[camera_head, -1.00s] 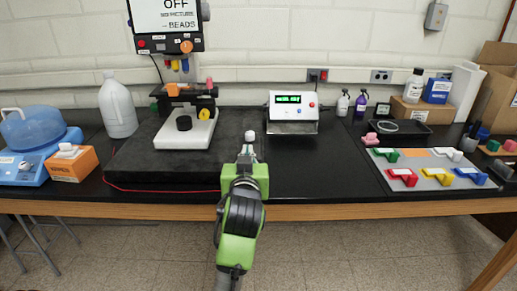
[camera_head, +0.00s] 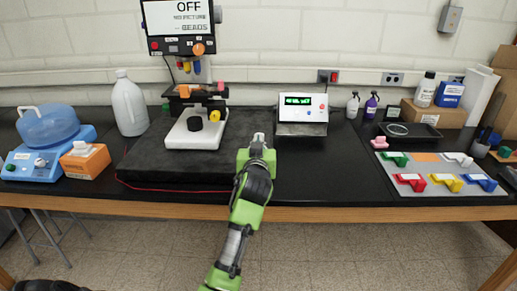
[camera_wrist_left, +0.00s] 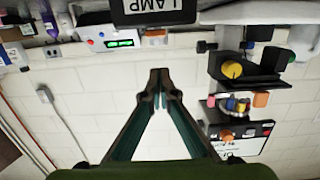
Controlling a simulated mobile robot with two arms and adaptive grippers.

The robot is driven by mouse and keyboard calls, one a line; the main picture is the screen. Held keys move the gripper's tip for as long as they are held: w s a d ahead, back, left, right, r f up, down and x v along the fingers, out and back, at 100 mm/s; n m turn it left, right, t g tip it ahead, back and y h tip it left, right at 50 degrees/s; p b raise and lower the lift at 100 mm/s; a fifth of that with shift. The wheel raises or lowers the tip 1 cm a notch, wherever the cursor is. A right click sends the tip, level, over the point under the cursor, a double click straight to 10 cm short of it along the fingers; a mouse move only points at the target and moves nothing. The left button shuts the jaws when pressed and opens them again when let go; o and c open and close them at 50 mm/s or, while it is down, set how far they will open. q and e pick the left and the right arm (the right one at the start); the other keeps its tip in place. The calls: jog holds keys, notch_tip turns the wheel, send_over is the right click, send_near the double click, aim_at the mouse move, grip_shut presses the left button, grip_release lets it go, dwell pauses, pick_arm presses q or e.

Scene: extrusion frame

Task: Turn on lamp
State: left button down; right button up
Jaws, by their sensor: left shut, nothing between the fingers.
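A dark box with a white LAMP label (camera_wrist_left: 154,12) shows upside down at the top of the left wrist view; its switch cannot be made out. In the head view I cannot pick it out behind my gripper. The microscope (camera_head: 184,137) stands on the black pad, and its screen (camera_head: 180,17) reads OFF, NO PICTURE, BEADS. My left gripper (camera_head: 259,138) is shut and empty over the pad's right edge, right of the microscope; its closed fingers also show in the wrist view (camera_wrist_left: 160,78). My right gripper is not in view.
A white unit with a green display (camera_head: 302,107) stands behind and right of my gripper. A blue washer-like device (camera_head: 46,150), an orange box (camera_head: 84,160) and a white jug (camera_head: 129,106) are left. A board with coloured pieces (camera_head: 440,173) lies right. The front middle bench is clear.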

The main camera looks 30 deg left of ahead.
pick_arm(q)
jog(key=shift+f, duration=1.85)
jog(key=shift+w+a+r+p, duration=0.1)
jog(key=shift+r+p, duration=0.15)
jog(key=shift+p, duration=0.8)
jog(key=shift+f+g, duration=0.3)
jog(key=shift+f, duration=0.1)
notch_tip(320, 180, up, 5)
jog(key=p, duration=0.3)
jog(key=shift+w+a+f+p, duration=0.1)
jog(key=shift+w+f+p, duration=0.05)
jog(key=shift+p, duration=0.2)
jog(key=r+b+v, duration=0.1)
jog(key=b+v, duration=0.1)
jog(key=v, duration=0.7)
jog(key=shift+r+b, duration=0.25)
jog(key=shift+b, duration=0.1)
